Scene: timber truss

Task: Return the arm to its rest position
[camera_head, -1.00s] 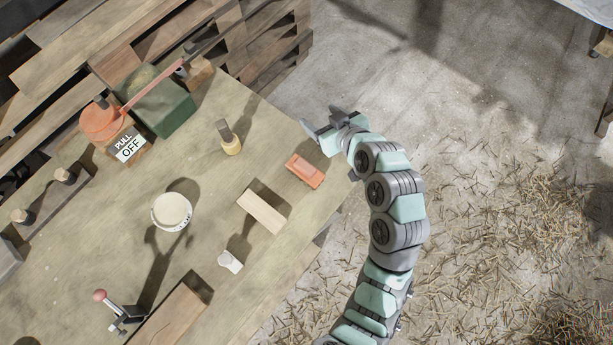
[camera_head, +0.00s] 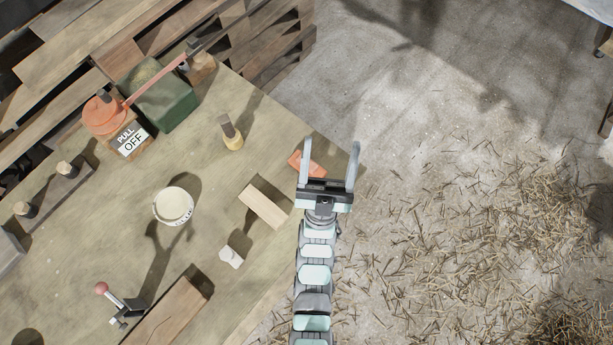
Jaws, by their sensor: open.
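My gripper (camera_head: 328,165) is open and empty, its two grey fingers spread wide and pointing to the top of the picture. It is over the right corner of the workbench (camera_head: 90,240). My arm runs from it straight down to the bottom edge. An orange block (camera_head: 309,164) lies on the bench by the left finger and is partly hidden by the gripper; the height between them cannot be told.
On the bench are a wooden block (camera_head: 263,206), a small white piece (camera_head: 231,257), a round white tub (camera_head: 173,206), a yellow-handled tool (camera_head: 231,136), a green box (camera_head: 158,98) and a red-knobbed lever (camera_head: 108,293). The straw-strewn floor (camera_head: 450,230) at right is open.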

